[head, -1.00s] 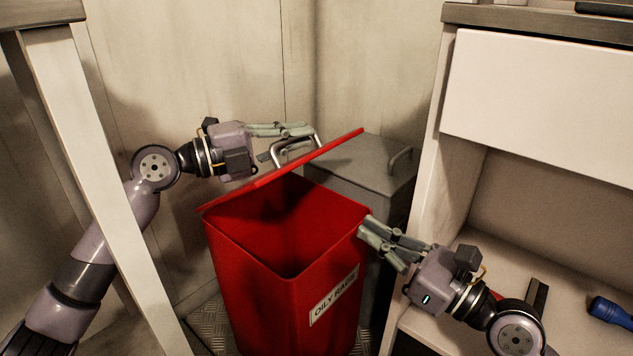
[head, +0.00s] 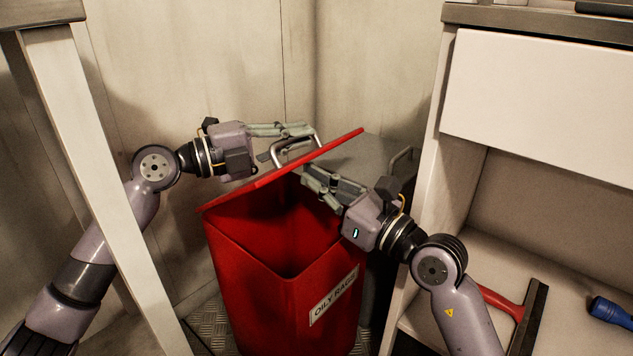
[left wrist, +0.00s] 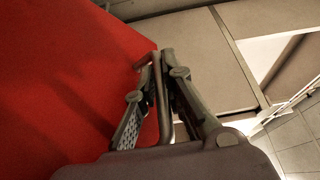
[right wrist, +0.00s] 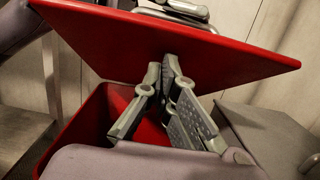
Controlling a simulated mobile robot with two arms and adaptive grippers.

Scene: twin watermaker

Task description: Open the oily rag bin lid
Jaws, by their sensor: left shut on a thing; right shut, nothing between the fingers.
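The red oily rag bin (head: 250,262) stands in the middle with its label facing front right. Its red lid (head: 283,172) is tilted up, and the bin's dark inside shows below it. My left gripper (head: 308,134) is shut on the metal lid handle (head: 282,152); the left wrist view also shows the handle (left wrist: 163,110) between its fingers. My right gripper (head: 308,178) is shut and empty, over the bin's opening just below the lid. In the right wrist view the lid's underside (right wrist: 215,50) is right ahead of its fingertips; I cannot tell whether they touch.
A grey bin (head: 375,157) stands behind the red bin on the right. A white cabinet (head: 427,170) is on the right; its shelf holds a red-handled squeegee (head: 515,310) and a blue-handled tool (head: 610,312). A pale post (head: 95,170) stands before my left arm.

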